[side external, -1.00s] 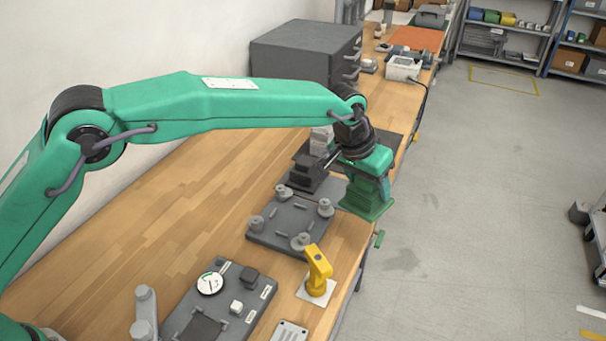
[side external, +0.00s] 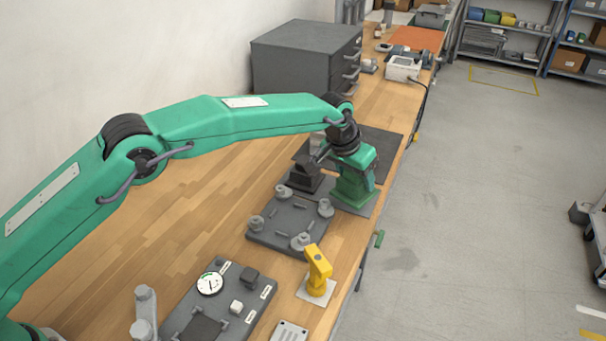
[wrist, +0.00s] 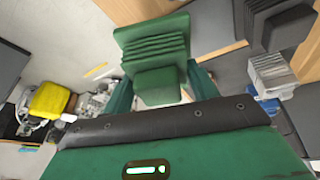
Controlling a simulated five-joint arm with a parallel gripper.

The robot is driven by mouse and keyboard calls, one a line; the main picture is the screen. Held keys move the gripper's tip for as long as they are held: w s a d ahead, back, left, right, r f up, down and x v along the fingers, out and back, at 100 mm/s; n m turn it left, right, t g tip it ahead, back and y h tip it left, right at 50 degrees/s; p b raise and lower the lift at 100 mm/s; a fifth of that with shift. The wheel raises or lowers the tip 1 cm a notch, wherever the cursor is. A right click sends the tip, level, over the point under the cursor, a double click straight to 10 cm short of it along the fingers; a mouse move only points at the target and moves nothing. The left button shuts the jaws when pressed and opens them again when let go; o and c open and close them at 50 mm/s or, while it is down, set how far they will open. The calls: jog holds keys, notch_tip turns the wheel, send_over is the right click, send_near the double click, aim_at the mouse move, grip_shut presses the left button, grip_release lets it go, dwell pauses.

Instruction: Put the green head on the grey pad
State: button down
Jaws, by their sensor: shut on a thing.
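The green head (side external: 352,190) is a ribbed block with a wide flat base. It is upright at or just over the grey pad (side external: 376,204), near the bench's right edge; I cannot tell if its base touches. My gripper (side external: 354,165) is above it and shut on its upper part. In the wrist view the green head (wrist: 155,50) sits between the two green fingers of my gripper (wrist: 161,86). The head hides part of the pad.
A black head (side external: 304,175) stands close to the left. A dark grey plate with posts (side external: 288,223) lies in front, and a yellow part (side external: 318,268) stands on a white plate. A large grey cabinet (side external: 300,55) is behind. The bench's left side is clear.

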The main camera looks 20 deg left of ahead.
aim_at(348, 182)
jog(key=shift+w+a+f, duration=0.4)
jog(key=shift+w+a, duration=0.05)
jog(key=shift+w, duration=0.25)
jog(key=shift+w+a+f, duration=0.4)
jog(key=shift+w, duration=0.25)
jog(key=shift+f, duration=2)
jog(key=shift+f, duration=0.15)
jog(key=shift+c, duration=2.2)
grip_release()
jog(key=shift+s+f, duration=0.1)
jog(key=shift+v, duration=6.1)
